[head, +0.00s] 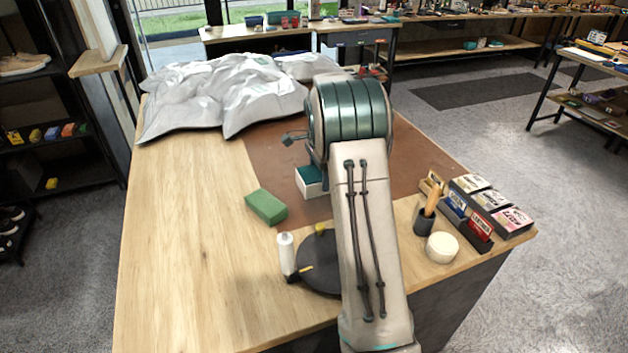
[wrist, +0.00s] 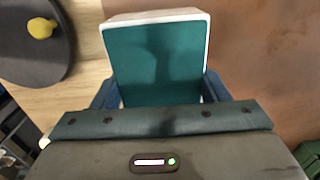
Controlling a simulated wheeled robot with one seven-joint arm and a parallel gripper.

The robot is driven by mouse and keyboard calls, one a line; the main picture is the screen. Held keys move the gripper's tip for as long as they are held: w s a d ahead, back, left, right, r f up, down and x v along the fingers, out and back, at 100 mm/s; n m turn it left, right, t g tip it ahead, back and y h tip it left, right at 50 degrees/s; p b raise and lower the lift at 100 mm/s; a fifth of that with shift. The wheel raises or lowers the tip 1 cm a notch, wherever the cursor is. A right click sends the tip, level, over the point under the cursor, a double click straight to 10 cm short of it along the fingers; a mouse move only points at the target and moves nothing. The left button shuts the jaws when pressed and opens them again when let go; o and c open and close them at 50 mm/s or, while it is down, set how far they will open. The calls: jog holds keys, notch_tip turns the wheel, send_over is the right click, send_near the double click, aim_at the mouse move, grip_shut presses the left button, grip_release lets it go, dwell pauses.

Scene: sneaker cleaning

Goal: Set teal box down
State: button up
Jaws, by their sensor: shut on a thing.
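The teal box (head: 310,181) has a teal top and white sides. In the head view it shows just left of my arm, over the near-left part of the brown mat (head: 270,159), and my arm hides its right side. In the wrist view the teal box (wrist: 160,60) sits between the two blue-grey fingers of my gripper (wrist: 160,90), one at each side. My gripper is shut on it. In the head view my fingers are hidden behind my arm. I cannot tell whether the underside of the box touches the mat.
A green block (head: 266,207) lies left of the box. A dark round tray (head: 318,280) with a yellow item (head: 320,229) and a white bottle (head: 286,253) stand nearer. A brush cup (head: 424,219) and small boxes (head: 480,200) are right. Grey cloth (head: 222,92) covers the far side.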

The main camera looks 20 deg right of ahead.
aim_at(311, 169)
jog(key=shift+w+a+f, duration=0.9)
jog(key=shift+w+a, duration=0.05)
jog(key=shift+w, duration=0.05)
jog(key=shift+f+p, duration=0.85)
jog(key=shift+f, duration=1.1)
jog(key=shift+f, duration=0.15)
jog(key=o, duration=1.2)
